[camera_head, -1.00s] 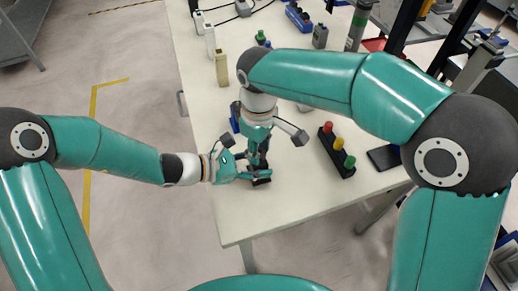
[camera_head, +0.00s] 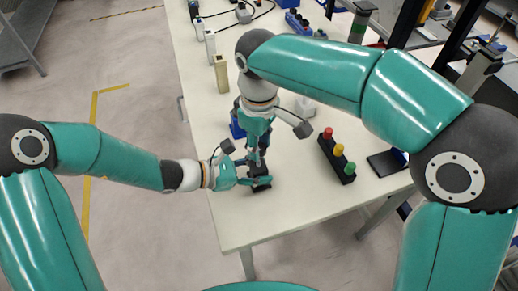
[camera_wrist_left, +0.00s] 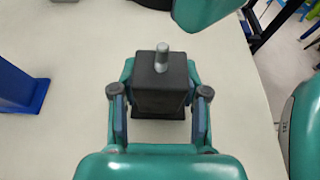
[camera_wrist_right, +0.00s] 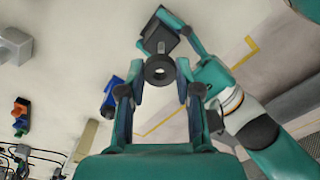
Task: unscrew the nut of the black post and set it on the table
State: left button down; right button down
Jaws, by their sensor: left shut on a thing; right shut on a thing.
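The black post (camera_wrist_left: 158,98) is a square block on a base, with a bare silver threaded stud (camera_wrist_left: 162,56) on top in the left wrist view. My left gripper (camera_wrist_left: 158,118) is shut on the post from both sides; in the head view, it (camera_head: 252,181) is low at the table's near left part. My right gripper (camera_wrist_right: 160,82) is shut on a dark round nut (camera_wrist_right: 159,70) with a hole in it. The nut is clear of the stud. In the head view, my right gripper (camera_head: 256,160) points down just above the post, which is mostly hidden there.
A blue block (camera_head: 237,128) stands just behind the grippers. A black box with red, yellow and green knobs (camera_head: 337,156) and a dark flat tray (camera_head: 386,164) lie to the right. A beige block (camera_head: 222,75) stands farther back. The near table top is clear.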

dwell(0.3)
pick_arm(q)
jog(key=c, duration=0.5)
grip_release()
